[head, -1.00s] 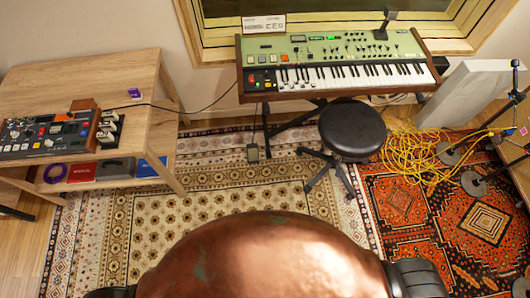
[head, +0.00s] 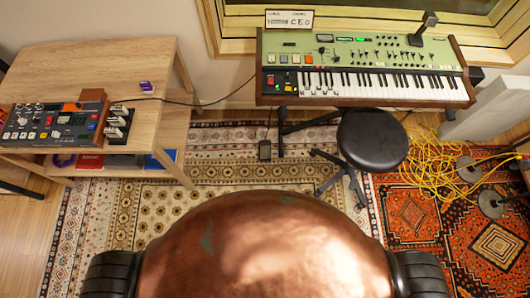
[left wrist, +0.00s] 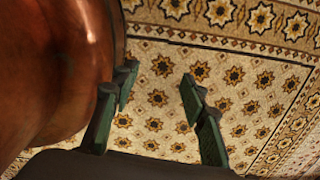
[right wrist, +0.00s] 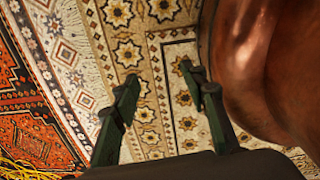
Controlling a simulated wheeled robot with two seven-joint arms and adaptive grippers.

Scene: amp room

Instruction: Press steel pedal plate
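A small dark pedal (head: 264,150) lies on the patterned rug, below the keyboard and left of the stool in the head view. A thin cable runs up from it. Whether its plate is steel is too small to tell. My left gripper (left wrist: 158,84) is open and empty above the rug in the left wrist view. My right gripper (right wrist: 160,77) is open and empty above the rug in the right wrist view. Neither gripper shows in the head view, and the pedal shows in neither wrist view.
A green keyboard (head: 360,60) stands at the back. A black round stool (head: 372,139) stands before it. A wooden desk (head: 90,62) with a mixer (head: 58,124) is at left. Yellow cables (head: 440,170) lie tangled at right. The beige rug (head: 215,172) is clear left of the pedal.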

